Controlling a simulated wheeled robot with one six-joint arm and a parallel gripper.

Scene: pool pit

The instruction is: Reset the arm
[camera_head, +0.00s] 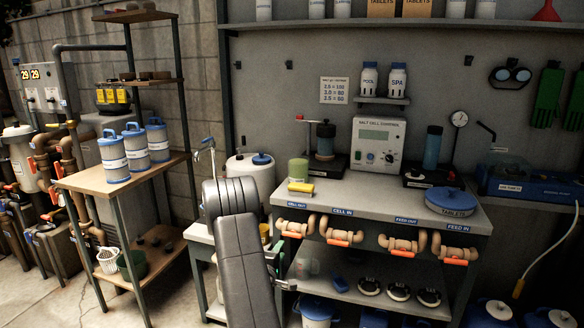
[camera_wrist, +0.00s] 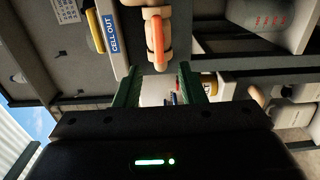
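My arm (camera_head: 245,255) rises in the lower middle of the head view, folded in front of the workbench. My gripper (camera_head: 281,262) shows partly beside it, with green fingers, below the front edge of the bench. In the wrist view the two green fingers of my gripper (camera_wrist: 159,84) stand apart with nothing held between them. A beige pipe valve with an orange handle (camera_wrist: 158,52) lies just beyond the fingertips, apart from them as far as I can see. Part of the gripper is hidden behind my arm in the head view.
The workbench (camera_head: 330,190) carries a cell controller (camera_head: 377,143), a blue-lidded tablets tub (camera_head: 452,201) and several valves (camera_head: 340,232) along its front. A shelf rack (camera_head: 100,180) with blue-topped canisters stands left. Floor (camera_head: 60,300) shows at lower left.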

